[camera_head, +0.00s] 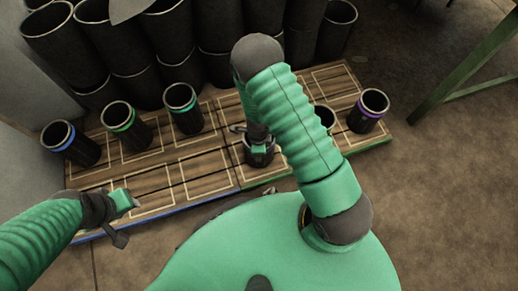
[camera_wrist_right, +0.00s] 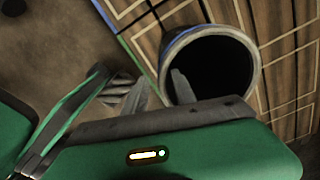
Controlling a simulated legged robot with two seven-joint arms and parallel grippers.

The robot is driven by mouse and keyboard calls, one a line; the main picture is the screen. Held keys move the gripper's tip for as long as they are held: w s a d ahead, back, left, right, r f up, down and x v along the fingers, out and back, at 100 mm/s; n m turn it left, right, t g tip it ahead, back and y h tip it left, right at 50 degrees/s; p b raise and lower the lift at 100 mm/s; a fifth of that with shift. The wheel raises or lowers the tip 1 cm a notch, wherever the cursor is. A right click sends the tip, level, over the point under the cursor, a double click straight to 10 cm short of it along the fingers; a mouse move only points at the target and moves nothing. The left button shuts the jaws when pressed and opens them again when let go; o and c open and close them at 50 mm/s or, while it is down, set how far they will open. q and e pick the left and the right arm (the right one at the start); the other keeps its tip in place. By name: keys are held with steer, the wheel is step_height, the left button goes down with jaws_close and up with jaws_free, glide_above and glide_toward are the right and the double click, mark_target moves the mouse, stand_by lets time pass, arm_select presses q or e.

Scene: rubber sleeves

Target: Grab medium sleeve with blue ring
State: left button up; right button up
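A dark sleeve with a blue ring (camera_head: 70,142) stands at the left end of the wooden board in the head view. Another dark sleeve (camera_head: 259,157) stands near the board's front middle, under my right gripper (camera_head: 258,140). My right gripper (camera_wrist_right: 160,92) is open, with one finger over or inside the opening and the other outside the wall. My left gripper (camera_head: 124,214) is over the board's front left, clear of the sleeves; its fingers are unclear.
Sleeves with green rings (camera_head: 126,125) (camera_head: 184,108) stand right of the blue-ringed one. A purple-ringed sleeve (camera_head: 367,111) stands at the board's right. Another sleeve (camera_head: 325,117) is partly behind my right arm. Tall black tubes (camera_head: 130,45) crowd the back.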

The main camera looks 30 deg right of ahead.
steer(key=f+b, duration=0.4)
steer(key=f, duration=0.1)
steer(key=shift+d+b, duration=0.35)
jaws_close()
stand_by(1.0)
